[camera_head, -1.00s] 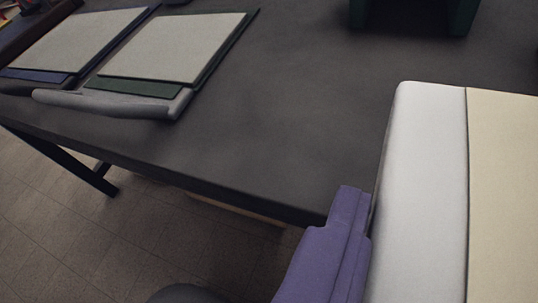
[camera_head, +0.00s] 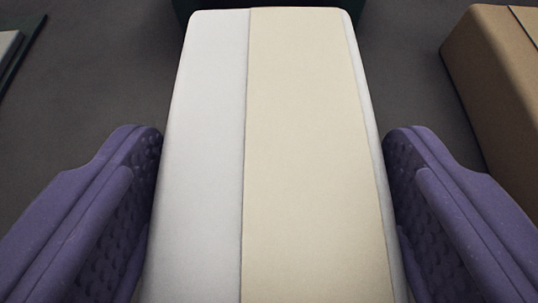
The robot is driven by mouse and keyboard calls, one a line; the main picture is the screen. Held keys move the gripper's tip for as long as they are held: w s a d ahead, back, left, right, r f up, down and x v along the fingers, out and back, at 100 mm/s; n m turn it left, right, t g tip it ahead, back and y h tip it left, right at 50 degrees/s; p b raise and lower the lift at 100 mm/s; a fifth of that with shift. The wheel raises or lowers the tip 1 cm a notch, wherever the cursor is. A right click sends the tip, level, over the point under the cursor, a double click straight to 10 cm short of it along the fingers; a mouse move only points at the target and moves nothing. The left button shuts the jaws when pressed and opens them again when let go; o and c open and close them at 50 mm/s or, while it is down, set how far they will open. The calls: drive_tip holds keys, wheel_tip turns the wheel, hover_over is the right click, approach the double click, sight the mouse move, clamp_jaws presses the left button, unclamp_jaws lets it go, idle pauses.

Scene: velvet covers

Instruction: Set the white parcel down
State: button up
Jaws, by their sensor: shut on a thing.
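The white parcel (camera_head: 203,150) fills the middle of the view, with a broad cream band (camera_head: 310,150) running along its top. My gripper (camera_head: 272,215) has one purple finger on each side of the parcel and is shut on it. The parcel's near end runs out of the bottom of the picture. Its underside is hidden, so I cannot tell whether it touches the dark tabletop (camera_head: 80,110).
A brown cardboard box (camera_head: 490,70) stands at the right, beyond the right finger. A dark green thing (camera_head: 362,10) is partly hidden behind the parcel's far end. Flat boards (camera_head: 18,55) lie at the left edge. Bare tabletop shows between them and the parcel.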

drive_tip(key=shift+f+b, duration=0.3)
drive_tip(key=shift+f, duration=0.95)
drive_tip(key=shift+f, duration=0.2)
drive_tip(key=o, duration=1.2)
drive_tip(key=shift+r, duration=0.1)
